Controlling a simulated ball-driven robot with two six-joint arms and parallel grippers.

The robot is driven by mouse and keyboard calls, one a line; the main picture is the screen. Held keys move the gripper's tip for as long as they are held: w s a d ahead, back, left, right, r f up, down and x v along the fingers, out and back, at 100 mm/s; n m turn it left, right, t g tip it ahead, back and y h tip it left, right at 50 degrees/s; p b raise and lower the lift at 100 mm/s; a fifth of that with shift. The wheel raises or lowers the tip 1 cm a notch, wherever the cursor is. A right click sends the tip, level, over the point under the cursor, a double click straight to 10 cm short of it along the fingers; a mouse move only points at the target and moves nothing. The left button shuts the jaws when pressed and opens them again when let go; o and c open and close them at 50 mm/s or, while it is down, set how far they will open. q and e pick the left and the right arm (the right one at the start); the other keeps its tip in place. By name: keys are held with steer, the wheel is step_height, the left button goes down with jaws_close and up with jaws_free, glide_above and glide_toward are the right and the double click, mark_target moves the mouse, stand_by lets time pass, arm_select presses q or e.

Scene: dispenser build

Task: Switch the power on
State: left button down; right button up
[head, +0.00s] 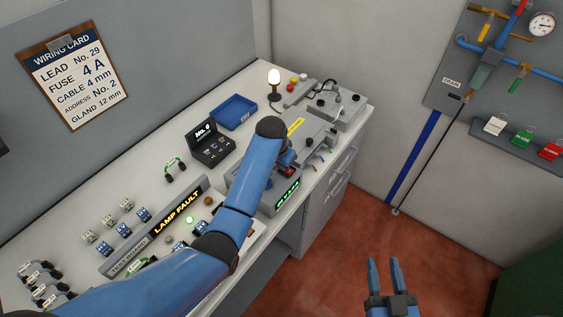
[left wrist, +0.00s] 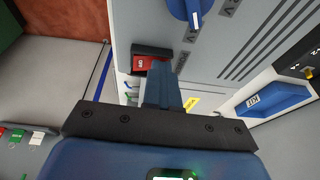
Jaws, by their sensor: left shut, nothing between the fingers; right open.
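A red rocker switch (left wrist: 144,63) in a black frame sits on a grey panel in the left wrist view, beside a blue knob (left wrist: 188,8). Its lettering is too small to read surely. My left gripper (left wrist: 160,72) is shut and empty. Its fingertips are at the switch's edge; I cannot tell whether they touch it. In the head view, my left arm covers much of a grey unit with a green-lit display (head: 287,195), and the switch is not clearly seen. My right gripper (head: 385,268) is open and empty, over the floor away from the bench.
On the bench stand a test board with a lit "LAMP FAULT" sign (head: 177,212), a blue tray (head: 234,112), a black box (head: 211,144) and a lit lamp (head: 274,80). A wiring card (head: 76,76) hangs on the wall. Red floor right of the bench is clear.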

arm_select(q)
steer(key=shift+s+d+r+p, duration=0.15)
steer(key=shift+s+d+p, duration=0.2)
steer(key=shift+d, duration=0.2)
step_height(320, 180, up, 4)
steer(key=p, duration=0.3)
steer(key=shift+w+a, duration=0.15)
steer(key=shift+a+r, duration=0.15)
steer(key=shift+r, duration=0.2)
steer(key=w+a+b+v, duration=0.1)
steer(key=a+b+v, duration=0.1)
steer(key=v, duration=0.7)
steer(key=shift+w+d, duration=0.1)
